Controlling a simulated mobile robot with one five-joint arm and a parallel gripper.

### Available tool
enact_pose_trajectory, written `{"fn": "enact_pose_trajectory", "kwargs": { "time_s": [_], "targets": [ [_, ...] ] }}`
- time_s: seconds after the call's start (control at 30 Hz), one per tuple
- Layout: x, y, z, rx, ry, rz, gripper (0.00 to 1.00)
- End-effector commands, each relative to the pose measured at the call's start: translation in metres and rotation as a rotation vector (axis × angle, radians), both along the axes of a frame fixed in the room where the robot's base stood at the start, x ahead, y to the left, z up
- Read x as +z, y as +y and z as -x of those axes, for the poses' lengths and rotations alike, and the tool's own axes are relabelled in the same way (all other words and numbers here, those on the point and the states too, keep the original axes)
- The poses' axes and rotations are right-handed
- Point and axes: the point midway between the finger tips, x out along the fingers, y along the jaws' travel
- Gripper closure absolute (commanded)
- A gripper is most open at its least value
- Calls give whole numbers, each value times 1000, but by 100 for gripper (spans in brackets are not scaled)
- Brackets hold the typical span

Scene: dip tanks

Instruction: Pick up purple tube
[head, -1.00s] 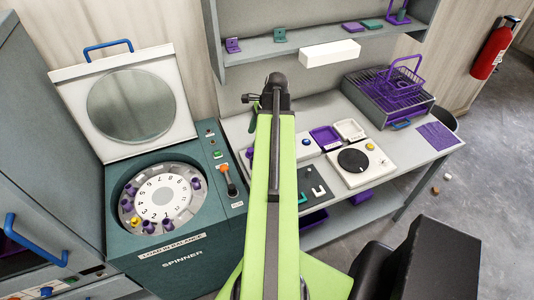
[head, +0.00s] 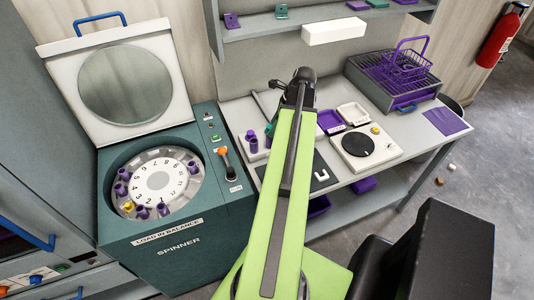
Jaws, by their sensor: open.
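Several purple tubes sit in the numbered rotor (head: 158,181) of the spinner, one at its right (head: 193,167), others at its left (head: 120,189) and front (head: 163,209). Another purple tube (head: 252,141) stands upright on the bench in a pale holder, left of my arm. I cannot tell which purple tube is meant. My gripper (head: 277,86) is at the far end of my green arm, above the back of the bench. It is open and apart from the tubes; its fingers are small and partly hidden by the arm end.
The spinner's lid (head: 125,85) stands open. A yellow-capped tube (head: 129,206) is also in the rotor. Right of my arm are a purple tray (head: 330,121), a white device with a black dial (head: 358,145) and a purple wire basket (head: 405,68). A shelf (head: 250,36) hangs above the bench.

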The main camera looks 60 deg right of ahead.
Motion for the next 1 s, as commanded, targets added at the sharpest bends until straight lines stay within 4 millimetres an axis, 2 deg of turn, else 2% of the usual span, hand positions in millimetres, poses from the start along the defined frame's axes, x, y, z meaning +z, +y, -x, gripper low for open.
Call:
{"fn": "enact_pose_trajectory", "kwargs": {
  "time_s": [0.03,0.3,0.6,0.87,1.0],
  "targets": [
    [-18,1,-4,1,0,0,42],
    [-22,3,-7,0,0,1,42],
    [-70,9,-16,1,0,0,42],
    [-68,10,-18,-1,0,1,42],
    [-68,9,-18,-1,0,1,61]
  ]
}}
